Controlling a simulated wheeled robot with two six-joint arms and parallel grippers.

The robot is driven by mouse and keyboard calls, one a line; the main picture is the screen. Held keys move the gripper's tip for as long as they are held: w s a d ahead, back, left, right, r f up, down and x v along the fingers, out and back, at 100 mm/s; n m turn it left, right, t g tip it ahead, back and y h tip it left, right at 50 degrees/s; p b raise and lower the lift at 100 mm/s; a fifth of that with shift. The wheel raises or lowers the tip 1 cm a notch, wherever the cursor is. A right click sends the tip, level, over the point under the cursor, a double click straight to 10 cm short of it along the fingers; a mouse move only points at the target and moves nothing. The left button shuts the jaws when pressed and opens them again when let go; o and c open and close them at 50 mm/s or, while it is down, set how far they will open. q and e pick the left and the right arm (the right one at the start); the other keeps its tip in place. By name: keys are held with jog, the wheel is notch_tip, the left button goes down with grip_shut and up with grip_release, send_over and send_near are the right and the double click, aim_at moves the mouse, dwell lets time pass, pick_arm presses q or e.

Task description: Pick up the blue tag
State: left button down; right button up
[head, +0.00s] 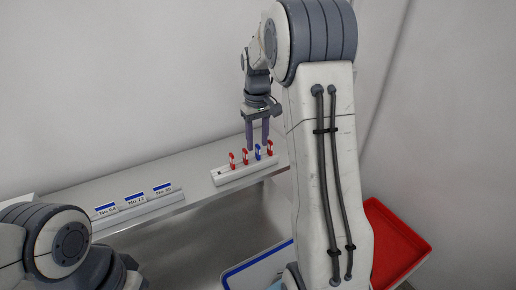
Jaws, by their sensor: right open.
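The blue tag (258,152) stands upright in a pale holder (226,178) on the shelf, between red tags. One red tag (270,147) is to its right; two more, a middle one (245,156) and a left one (232,160), are to its left. My right gripper (257,148) points down over the holder, fingers apart, with its tips close to the blue tag. I cannot tell whether the fingers are around it or just behind it. My left arm shows at the lower left, but its gripper fingers are not in view.
A long shelf (190,165) runs along the wall. A strip with blue-topped labels (135,199) lies on it to the left. Below are a blue-rimmed tray (258,262) and a red bin (400,238) at the right. My right arm hides part of the shelf's right end.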

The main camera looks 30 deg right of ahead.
aim_at(258, 155)
jog(key=shift+f, duration=1.2)
grip_shut()
jog(key=shift+r, duration=0.1)
